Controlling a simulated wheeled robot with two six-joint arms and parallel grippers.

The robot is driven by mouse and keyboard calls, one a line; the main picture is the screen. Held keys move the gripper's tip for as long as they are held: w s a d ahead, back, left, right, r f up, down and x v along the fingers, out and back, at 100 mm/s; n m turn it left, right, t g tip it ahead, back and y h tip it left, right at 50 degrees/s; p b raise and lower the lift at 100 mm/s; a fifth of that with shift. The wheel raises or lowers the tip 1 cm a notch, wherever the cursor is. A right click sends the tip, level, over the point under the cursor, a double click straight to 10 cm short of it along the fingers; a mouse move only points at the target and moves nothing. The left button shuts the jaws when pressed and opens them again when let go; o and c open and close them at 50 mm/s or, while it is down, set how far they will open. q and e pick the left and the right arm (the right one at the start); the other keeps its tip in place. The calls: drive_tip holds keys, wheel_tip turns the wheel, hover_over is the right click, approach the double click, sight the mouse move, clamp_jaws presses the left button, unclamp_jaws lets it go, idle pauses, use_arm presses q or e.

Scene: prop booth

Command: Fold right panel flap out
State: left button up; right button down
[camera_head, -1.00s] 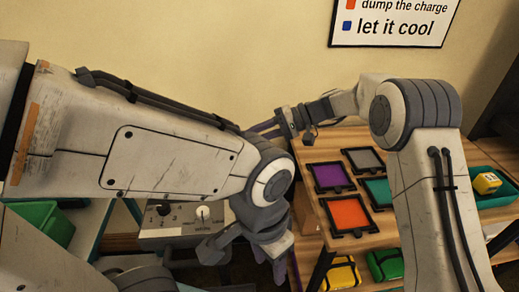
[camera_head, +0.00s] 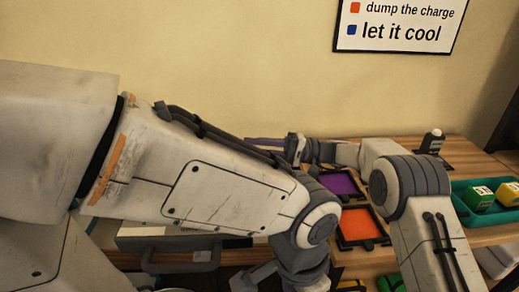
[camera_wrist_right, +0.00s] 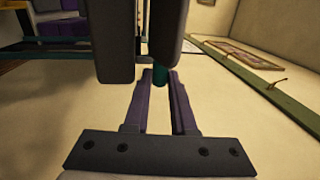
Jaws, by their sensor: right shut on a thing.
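My right gripper (camera_wrist_right: 160,105) has purple fingers that are shut on a teal bar (camera_wrist_right: 160,75) in the right wrist view. Two dark grey blocks (camera_wrist_right: 113,45) fill the upper middle of that view, in front of much of the scene; I cannot tell what they belong to. In the head view, my right gripper (camera_head: 265,143) reaches left along the wall, partly behind my left arm. The thing in its fingers is hidden there, and I cannot make out the right panel flap as a whole. My left wrist points down at the bottom; its fingertips are not visible.
Black-framed purple (camera_head: 342,184) and orange (camera_head: 362,226) tiles lie on the wooden table. A teal tray (camera_head: 490,222) with green and yellow blocks stands at the right. A white-topped post (camera_head: 432,140) stands at the back. My left arm covers a grey box (camera_head: 180,243).

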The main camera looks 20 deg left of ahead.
drive_tip(key=shift+a, duration=0.15)
drive_tip(key=c, duration=0.7)
unclamp_jaws()
drive_tip(key=shift+s, duration=0.1)
drive_tip(key=shift+c, duration=0.2)
